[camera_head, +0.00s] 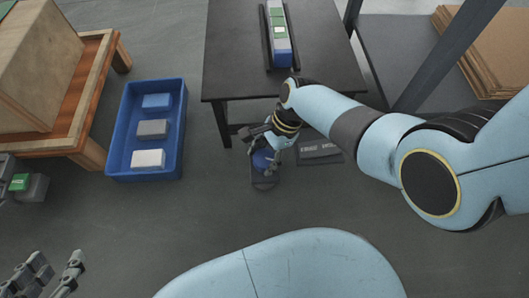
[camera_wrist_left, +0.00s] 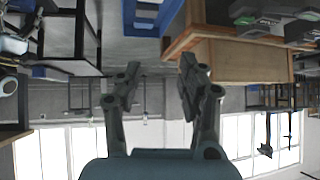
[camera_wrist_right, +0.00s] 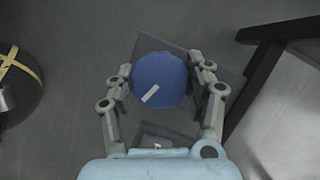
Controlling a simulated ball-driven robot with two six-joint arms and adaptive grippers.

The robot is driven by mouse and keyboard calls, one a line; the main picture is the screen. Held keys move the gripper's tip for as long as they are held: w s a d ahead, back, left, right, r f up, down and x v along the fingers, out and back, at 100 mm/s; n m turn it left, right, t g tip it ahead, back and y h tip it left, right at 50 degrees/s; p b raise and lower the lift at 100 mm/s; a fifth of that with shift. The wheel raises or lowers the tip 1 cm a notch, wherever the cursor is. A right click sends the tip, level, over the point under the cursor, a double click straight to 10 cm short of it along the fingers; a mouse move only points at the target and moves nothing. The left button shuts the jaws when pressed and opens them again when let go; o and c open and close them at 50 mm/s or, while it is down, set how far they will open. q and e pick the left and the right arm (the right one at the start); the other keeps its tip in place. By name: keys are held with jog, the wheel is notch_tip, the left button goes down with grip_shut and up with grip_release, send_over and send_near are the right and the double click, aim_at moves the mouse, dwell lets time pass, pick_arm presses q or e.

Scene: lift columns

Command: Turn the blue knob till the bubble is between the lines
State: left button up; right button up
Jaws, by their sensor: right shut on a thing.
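The blue knob (camera_head: 263,161) is low by the floor in front of the dark table. It shows round from above, with a white mark, in the right wrist view (camera_wrist_right: 160,75). My right gripper (camera_wrist_right: 161,78) is shut on it, one finger on each side; in the head view the gripper (camera_head: 268,150) partly covers the knob. A long piece with a green part (camera_head: 279,31) lies in a black rail on the table; its bubble and lines are too small to make out. My left gripper (camera_head: 56,265) is open and empty at the lower left, fingers apart in its wrist view (camera_wrist_left: 160,75).
The dark table (camera_head: 235,55) stands behind the knob. A dark plate with pale lettering (camera_head: 320,150) lies beside the knob. A blue crate (camera_head: 180,128) with several blocks sits left, near a wooden bench (camera_head: 92,75). Cardboard (camera_head: 475,60) is at upper right.

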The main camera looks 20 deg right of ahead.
jog(key=shift+r+m+p, duration=0.25)
jog(key=shift+m+p, duration=0.1)
jog(key=shift+m, duration=0.15)
jog(key=shift+f+m+t+p, duration=0.1)
jog(key=shift+m+t+p, duration=0.45)
jog(key=shift+m, duration=0.25)
pick_arm(q)
jog(key=shift+s+a+r+g+p, duration=0.1)
jog(key=shift+r+g+p, duration=0.15)
jog(key=shift+r+g, duration=0.55)
jog(key=shift+s+d+r+g+p, duration=0.1)
jog(key=shift+r+g+p, duration=0.1)
jog(key=shift+r+g, duration=0.6)
jog(key=shift+s+a+r+g+p, duration=0.1)
jog(key=shift+r+g+p, duration=0.15)
jog(key=shift+r+g, duration=0.55)
pick_arm(e)
jog(key=shift+f+m+t, duration=0.15)
jog(key=shift+m+t, duration=0.3)
jog(key=shift+m, duration=0.95)
pick_arm(q)
jog(key=shift+r, duration=0.15)
pick_arm(e)
jog(key=o, duration=1.1)
jog(key=shift+o, duration=0.2)
